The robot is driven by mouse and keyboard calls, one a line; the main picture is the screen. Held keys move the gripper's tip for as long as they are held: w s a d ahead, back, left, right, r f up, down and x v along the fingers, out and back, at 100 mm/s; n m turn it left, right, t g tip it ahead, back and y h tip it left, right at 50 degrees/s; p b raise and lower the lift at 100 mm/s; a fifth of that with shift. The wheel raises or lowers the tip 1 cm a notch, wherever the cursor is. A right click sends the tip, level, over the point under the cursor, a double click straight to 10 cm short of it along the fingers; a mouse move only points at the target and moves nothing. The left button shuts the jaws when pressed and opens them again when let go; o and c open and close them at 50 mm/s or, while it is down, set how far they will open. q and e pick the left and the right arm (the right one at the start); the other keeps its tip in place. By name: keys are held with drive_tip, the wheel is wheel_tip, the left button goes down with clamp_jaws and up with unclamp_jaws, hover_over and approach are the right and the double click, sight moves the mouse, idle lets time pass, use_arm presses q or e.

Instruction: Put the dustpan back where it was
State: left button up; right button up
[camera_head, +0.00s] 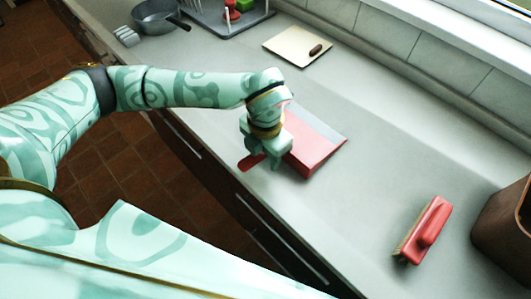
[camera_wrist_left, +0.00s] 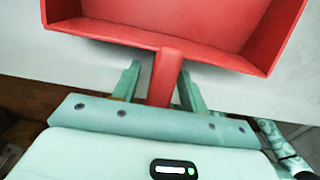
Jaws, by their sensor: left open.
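The red dustpan (camera_head: 311,147) lies on the grey worktop near its front edge, its pan pointing to the back right. My left gripper (camera_head: 266,156) is over the dustpan's handle (camera_head: 250,162). In the left wrist view the dustpan's pan (camera_wrist_left: 185,25) fills the top, and its handle (camera_wrist_left: 164,75) runs down between the two fingers of my left gripper (camera_wrist_left: 163,80). The fingers are open, with a gap on each side of the handle. My right gripper is not in view.
A red brush (camera_head: 430,228) lies on the worktop (camera_head: 375,180) at the right, beside a brown container (camera_head: 505,225). A cutting board (camera_head: 290,44), a grey pan (camera_head: 157,16) and a dish rack (camera_head: 235,22) are at the back. The worktop between dustpan and brush is clear.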

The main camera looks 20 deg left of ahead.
use_arm(q)
wheel_tip(320, 180, up, 12)
drive_tip(key=shift+f+p, duration=0.2)
drive_tip(key=shift+p, duration=0.95)
